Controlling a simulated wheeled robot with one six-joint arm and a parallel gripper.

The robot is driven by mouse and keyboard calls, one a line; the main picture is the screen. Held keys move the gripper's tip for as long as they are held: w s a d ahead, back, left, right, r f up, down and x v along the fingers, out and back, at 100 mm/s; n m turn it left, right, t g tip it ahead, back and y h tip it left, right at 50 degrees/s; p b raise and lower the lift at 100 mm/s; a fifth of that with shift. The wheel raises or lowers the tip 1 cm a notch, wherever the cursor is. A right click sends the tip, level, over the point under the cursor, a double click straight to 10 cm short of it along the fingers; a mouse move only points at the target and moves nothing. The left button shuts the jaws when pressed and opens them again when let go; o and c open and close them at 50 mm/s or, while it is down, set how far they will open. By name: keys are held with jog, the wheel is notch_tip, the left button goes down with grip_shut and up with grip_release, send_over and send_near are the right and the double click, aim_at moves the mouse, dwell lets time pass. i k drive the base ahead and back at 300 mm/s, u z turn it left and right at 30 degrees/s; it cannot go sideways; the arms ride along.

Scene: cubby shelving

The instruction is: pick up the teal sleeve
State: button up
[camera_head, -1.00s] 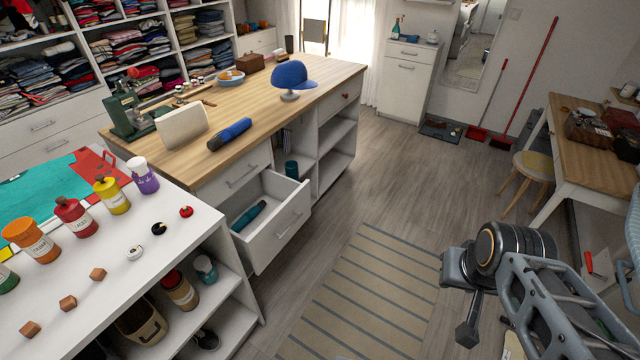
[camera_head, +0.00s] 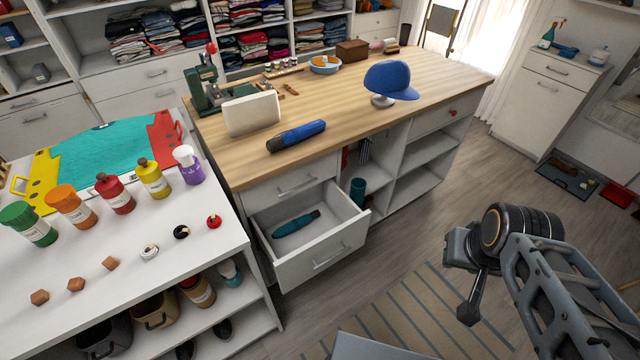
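A long teal object (camera_head: 296,223) with a dark end lies in the open white drawer (camera_head: 318,262) under the wood-topped counter. A teal upright cylinder (camera_head: 357,190) stands in the cubby just right of that drawer. I cannot tell for sure which of the two is the teal sleeve. My gripper (camera_head: 470,305) is at the lower right, in front of the floor and striped rug, well apart from both teal things. Its fingers are not clear enough to show whether it is open or shut.
The wooden counter (camera_head: 350,112) holds a blue cap (camera_head: 391,80), a blue long object (camera_head: 296,135) and a green machine (camera_head: 207,85). A white table (camera_head: 170,240) with several bottles stands at the left. The pulled-out drawer juts over the floor. The striped rug (camera_head: 400,315) looks clear.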

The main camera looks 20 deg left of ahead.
aim_at(358, 185)
jog(key=u, duration=0.4)
jog(key=i, duration=0.7)
jog(key=u, duration=4.4)
jog(key=k, duration=1.8)
jog(key=z, duration=0.85)
jog(key=i, duration=0.3)
jog(key=u, duration=0.15)
